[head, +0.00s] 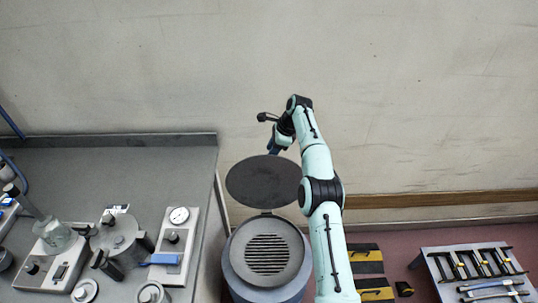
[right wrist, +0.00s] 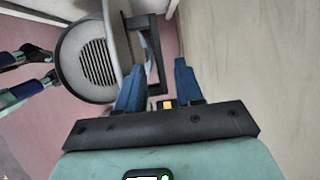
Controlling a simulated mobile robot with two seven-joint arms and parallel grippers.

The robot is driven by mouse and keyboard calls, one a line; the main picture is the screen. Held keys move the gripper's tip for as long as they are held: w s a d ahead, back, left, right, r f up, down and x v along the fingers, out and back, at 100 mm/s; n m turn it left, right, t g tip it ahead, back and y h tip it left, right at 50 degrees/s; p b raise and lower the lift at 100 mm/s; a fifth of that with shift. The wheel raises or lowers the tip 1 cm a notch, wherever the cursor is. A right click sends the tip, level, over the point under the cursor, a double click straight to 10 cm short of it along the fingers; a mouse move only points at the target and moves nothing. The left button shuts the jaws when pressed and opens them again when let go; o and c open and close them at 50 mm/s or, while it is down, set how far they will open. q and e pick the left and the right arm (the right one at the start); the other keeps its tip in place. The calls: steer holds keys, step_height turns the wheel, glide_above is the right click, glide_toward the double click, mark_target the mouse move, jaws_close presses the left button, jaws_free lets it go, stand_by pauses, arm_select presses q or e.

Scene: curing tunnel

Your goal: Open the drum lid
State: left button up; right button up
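The grey drum (head: 233,268) stands beside the bench in the head view, with a slatted round inner face on top. Its dark round lid (head: 262,182) is raised and tilted back behind the opening toward the wall. My right gripper (head: 273,146) is at the lid's far edge, partly hidden by my arm. In the right wrist view, the drum (right wrist: 70,65) shows with its slats exposed. There, my right gripper (right wrist: 158,85) has its blue fingers apart, with a dark rectangular handle (right wrist: 158,60) reaching between them. Contact is unclear. My left gripper is not in the head view.
The bench (head: 165,160) at left carries a gauge (head: 179,216), a lidded pot (head: 118,238) and other devices. At right are a black-and-yellow striped platform (head: 369,268) and a tool rack (head: 475,262). The wall (head: 420,100) is close behind the lid.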

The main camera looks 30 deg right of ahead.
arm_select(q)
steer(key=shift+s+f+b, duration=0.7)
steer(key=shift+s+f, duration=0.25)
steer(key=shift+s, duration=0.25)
arm_select(e)
steer(key=s+d+r, duration=0.1)
steer(key=s+d, duration=0.8)
steer(key=shift+r, duration=0.1)
